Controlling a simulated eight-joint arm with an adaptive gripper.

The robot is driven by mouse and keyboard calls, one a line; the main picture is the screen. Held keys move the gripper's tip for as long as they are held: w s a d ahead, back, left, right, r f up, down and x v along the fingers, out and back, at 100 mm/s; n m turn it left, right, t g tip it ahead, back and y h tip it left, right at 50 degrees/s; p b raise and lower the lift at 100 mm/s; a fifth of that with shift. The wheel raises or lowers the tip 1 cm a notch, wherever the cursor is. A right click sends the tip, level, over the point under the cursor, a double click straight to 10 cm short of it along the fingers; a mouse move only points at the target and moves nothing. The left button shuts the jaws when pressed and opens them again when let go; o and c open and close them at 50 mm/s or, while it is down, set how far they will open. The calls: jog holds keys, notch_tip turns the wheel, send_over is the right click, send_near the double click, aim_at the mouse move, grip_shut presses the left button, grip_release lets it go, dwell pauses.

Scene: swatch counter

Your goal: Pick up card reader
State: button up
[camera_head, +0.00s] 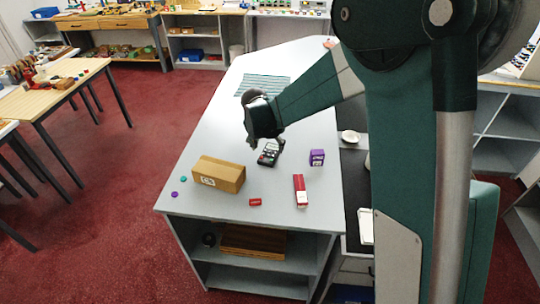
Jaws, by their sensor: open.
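The card reader (268,157) is a small dark device with a keypad and a reddish patch on its lower part. It lies on the grey counter (215,140), right of a cardboard box. My gripper (266,140) points down over the reader's far end and is open. The fingers are small and dark here, so I cannot tell whether they touch the reader. My arm reaches in from the right and hides part of the counter's right side.
Near the reader are a cardboard box (219,174), a purple box (317,157), a red and white box (300,190) and a small red item (255,202). A striped green cloth (264,85) lies farther back. The counter's left middle is clear.

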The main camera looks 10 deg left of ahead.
aim_at(270, 152)
jog(key=shift+f, duration=0.1)
dwell(0.3)
jog(key=shift+x, duration=2.5)
jog(key=shift+c, duration=0.7)
jog(key=c, duration=1)
